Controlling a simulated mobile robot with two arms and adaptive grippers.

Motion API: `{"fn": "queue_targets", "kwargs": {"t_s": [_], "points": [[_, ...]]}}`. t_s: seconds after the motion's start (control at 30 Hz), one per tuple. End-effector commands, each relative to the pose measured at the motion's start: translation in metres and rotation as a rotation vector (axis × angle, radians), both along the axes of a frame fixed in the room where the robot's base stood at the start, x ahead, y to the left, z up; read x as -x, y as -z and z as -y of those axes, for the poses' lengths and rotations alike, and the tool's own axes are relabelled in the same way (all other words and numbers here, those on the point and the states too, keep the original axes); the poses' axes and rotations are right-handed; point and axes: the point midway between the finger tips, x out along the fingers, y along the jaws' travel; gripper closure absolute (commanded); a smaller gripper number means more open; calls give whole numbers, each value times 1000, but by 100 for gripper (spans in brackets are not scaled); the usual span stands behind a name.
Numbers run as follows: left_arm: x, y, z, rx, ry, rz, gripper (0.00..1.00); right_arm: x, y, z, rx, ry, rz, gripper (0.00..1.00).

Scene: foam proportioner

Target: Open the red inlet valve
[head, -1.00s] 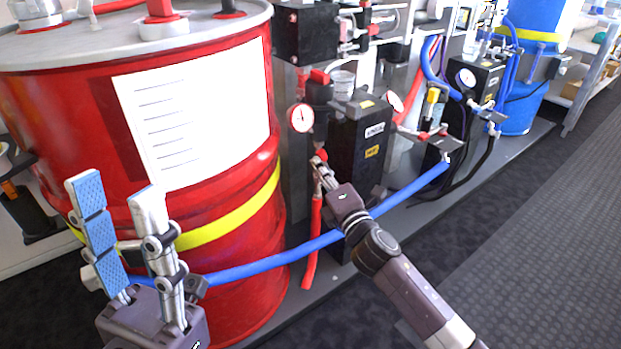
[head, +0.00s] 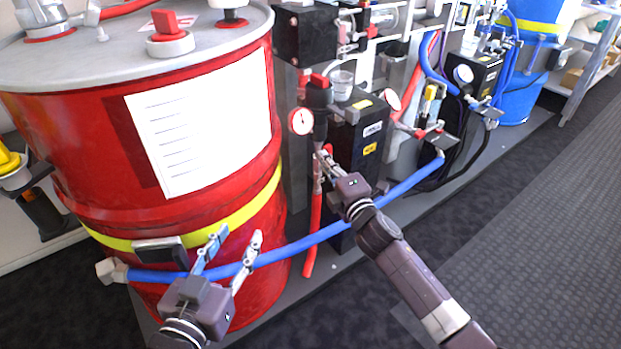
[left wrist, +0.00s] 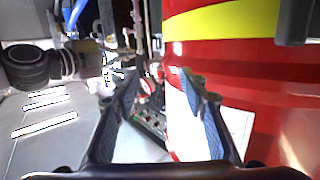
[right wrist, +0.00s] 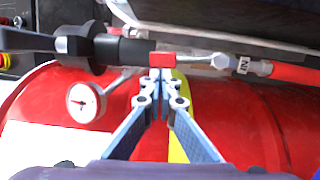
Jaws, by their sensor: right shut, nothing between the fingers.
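A small red valve handle (right wrist: 166,62) sits on the pipe line at the tips of my right gripper (right wrist: 160,80) in the right wrist view. The fingers are together with nothing between them. They seem to touch or nearly touch the handle; which one I cannot tell.
A blue hose (head: 320,238) crosses in front of the drum and under my right wrist. A red hose (head: 312,250) hangs below the valve. A pressure gauge (head: 301,121) and a black pump box (head: 360,140) stand close by. The floor (head: 510,210) at right is clear.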

Motion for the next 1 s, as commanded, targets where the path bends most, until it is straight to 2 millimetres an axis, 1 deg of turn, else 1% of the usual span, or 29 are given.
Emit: {"fn": "queue_targets", "kwargs": {"t_s": [0.1, 0.2, 0.3, 0.4, 0.5, 0.63, 1.0], "points": [[8, 25, -6, -32, -8, -127, 60, -2, -3, 3, -21, 2, -17, 100], [17, 45, -11, -53, -14, -215, 60, -2, -3, 4, -36, 2, -27, 100], [25, 60, -15, -70, -18, -287, 60, -3, -3, 5, -48, 2, -36, 100], [32, 71, -18, -82, -22, -339, 60, -4, -3, 5, -56, 2, -42, 100], [37, 78, -20, -90, -25, -374, 60, -4, -3, 6, -62, 2, -47, 100], [40, 83, -21, -95, -26, -397, 60, -4, -2, 6, -66, 2, -49, 100], [41, 84, -22, -97, -27, -403, 60, -4, -2, 6, -67, 1, -50, 100]]}}
